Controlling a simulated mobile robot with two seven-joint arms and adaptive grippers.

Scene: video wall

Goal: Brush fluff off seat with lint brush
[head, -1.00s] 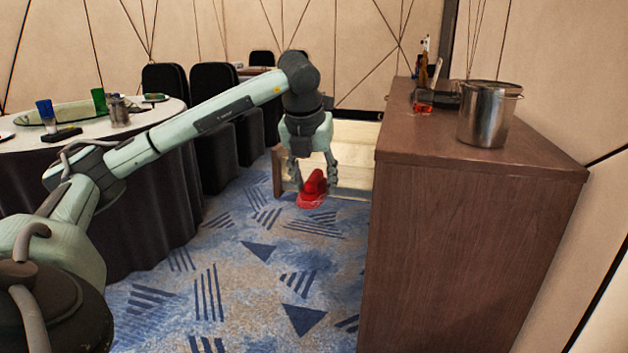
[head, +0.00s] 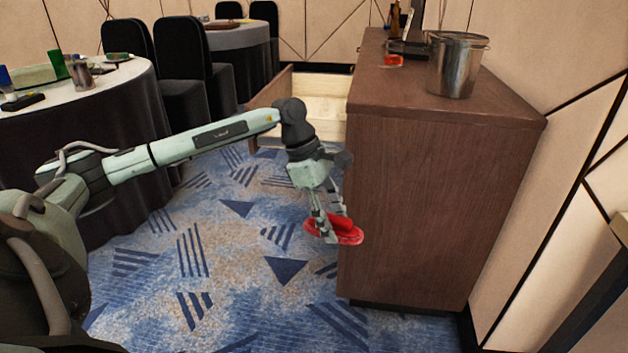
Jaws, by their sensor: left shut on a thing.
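My left gripper (head: 328,226) is shut on a red lint brush (head: 346,233), held in the air above the carpet beside the near left edge of the wooden cabinet. The fingers hide part of the brush. Black chairs (head: 183,62) stand by the round tables at the left; their seats are mostly shaded, and I cannot make out any fluff on them. My right gripper is not in view.
A wooden cabinet (head: 430,170) stands at right with a metal pot (head: 456,66) on top. An open drawer (head: 312,95) juts from its left side. A draped round table (head: 90,115) is at left. Patterned carpet (head: 200,250) lies clear between.

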